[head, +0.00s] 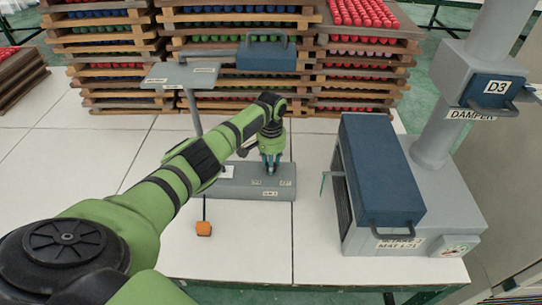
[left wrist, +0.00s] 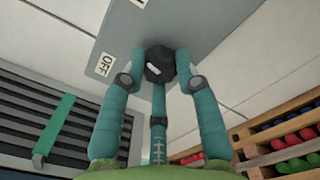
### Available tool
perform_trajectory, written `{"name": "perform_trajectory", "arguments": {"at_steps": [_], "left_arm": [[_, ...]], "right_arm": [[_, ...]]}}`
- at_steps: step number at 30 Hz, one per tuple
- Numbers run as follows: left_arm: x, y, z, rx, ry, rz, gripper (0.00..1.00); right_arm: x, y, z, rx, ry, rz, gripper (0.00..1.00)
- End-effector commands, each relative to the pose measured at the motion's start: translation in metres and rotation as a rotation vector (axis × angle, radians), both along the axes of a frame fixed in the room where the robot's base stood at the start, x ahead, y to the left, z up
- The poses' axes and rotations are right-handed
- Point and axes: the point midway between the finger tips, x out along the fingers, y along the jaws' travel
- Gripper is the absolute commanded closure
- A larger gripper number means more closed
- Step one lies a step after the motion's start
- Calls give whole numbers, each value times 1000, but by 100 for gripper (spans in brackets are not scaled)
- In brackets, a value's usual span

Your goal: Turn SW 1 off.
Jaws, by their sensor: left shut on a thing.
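A grey switch box (head: 230,185) lies on the white table in the head view, with small white labels too small to read surely. My left gripper (head: 270,163) reaches down onto the right part of this box. In the left wrist view the gripper (left wrist: 160,68) has its teal fingers closed around a black faceted knob (left wrist: 158,63) with a short white mark. A label reading OFF (left wrist: 105,64) is on the grey box face, left of the knob. Another label (left wrist: 140,2) is cut off at the top edge. The head view hides the knob behind the fingers.
A grey unit with a blue lid (head: 382,165) stands to the right, a damper column (head: 440,130) behind it. Stacked wooden trays (head: 110,50) line the back. The front table is clear.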

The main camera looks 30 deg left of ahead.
Motion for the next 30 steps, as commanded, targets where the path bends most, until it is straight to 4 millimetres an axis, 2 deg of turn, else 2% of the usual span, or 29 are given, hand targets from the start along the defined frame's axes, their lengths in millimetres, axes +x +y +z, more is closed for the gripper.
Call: {"name": "perform_trajectory", "arguments": {"at_steps": [1, 12, 30], "left_arm": [[0, -2, 3, -4, 3, 46, 100], [-1, -1, 2, -2, 3, 397, 100], [0, 0, 0, -1, 2, 892, 100]], "right_arm": [[0, 0, 9, 0, -1, 0, 60], [1, 2, 32, 2, -2, -1, 60], [2, 2, 49, 3, -3, -1, 60]]}}
